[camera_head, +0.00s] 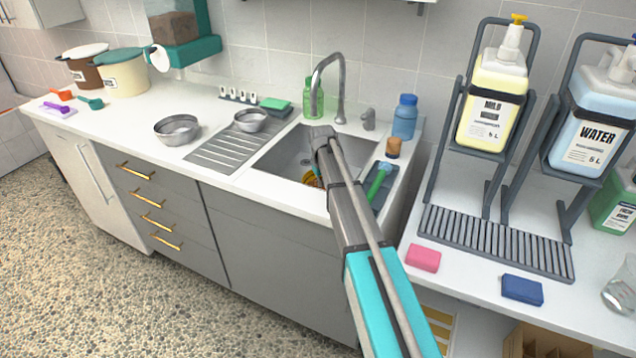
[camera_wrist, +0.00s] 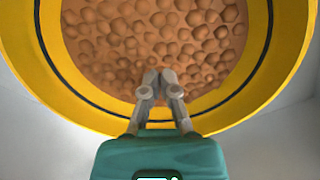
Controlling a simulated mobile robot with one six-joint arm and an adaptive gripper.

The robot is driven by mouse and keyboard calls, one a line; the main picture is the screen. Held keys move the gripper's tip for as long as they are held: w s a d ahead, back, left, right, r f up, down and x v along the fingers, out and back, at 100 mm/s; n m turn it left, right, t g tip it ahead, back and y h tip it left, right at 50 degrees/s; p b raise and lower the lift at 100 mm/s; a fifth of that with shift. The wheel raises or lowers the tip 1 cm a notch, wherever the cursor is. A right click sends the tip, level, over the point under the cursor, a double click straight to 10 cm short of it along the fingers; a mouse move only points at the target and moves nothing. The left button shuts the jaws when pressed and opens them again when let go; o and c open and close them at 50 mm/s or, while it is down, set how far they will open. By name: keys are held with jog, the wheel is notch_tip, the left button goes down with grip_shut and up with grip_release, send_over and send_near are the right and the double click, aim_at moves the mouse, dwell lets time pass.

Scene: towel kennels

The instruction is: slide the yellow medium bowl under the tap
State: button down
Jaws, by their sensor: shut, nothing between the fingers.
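The yellow bowl (camera_wrist: 270,100) fills much of the wrist view and has a dark line around its inside wall. Brown, lumpy contents (camera_wrist: 150,45) cover its bottom. My gripper (camera_wrist: 160,80) is shut and empty, with its fingertips over the near inside wall of the bowl; I cannot tell whether they touch it. In the head view a small part of the yellow bowl (camera_head: 311,179) shows inside the sink (camera_head: 284,157), mostly hidden by my arm. The tap (camera_head: 341,85) arches over the back of the sink, with its spout end near my arm.
Two metal bowls stand left of the sink, one on the counter (camera_head: 177,130) and one on the drainer (camera_head: 217,151). A green bottle (camera_head: 313,103) and a blue bottle (camera_head: 404,118) stand behind the sink. A tray with a green-handled brush (camera_head: 379,180) lies at its right.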

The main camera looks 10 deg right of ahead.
jog(key=shift+s+d+r+p, duration=0.15)
jog(key=shift+s+r+p, duration=0.2)
jog(key=shift+s+r, duration=0.1)
jog(key=shift+w+r+p, duration=0.15)
jog(key=shift+r+p, duration=0.5)
jog(key=shift+p, duration=0.15)
notch_tip(320, 180, up, 8)
jog(key=p, duration=0.7)
jog(key=shift+p, duration=0.35)
jog(key=shift+f, duration=0.1)
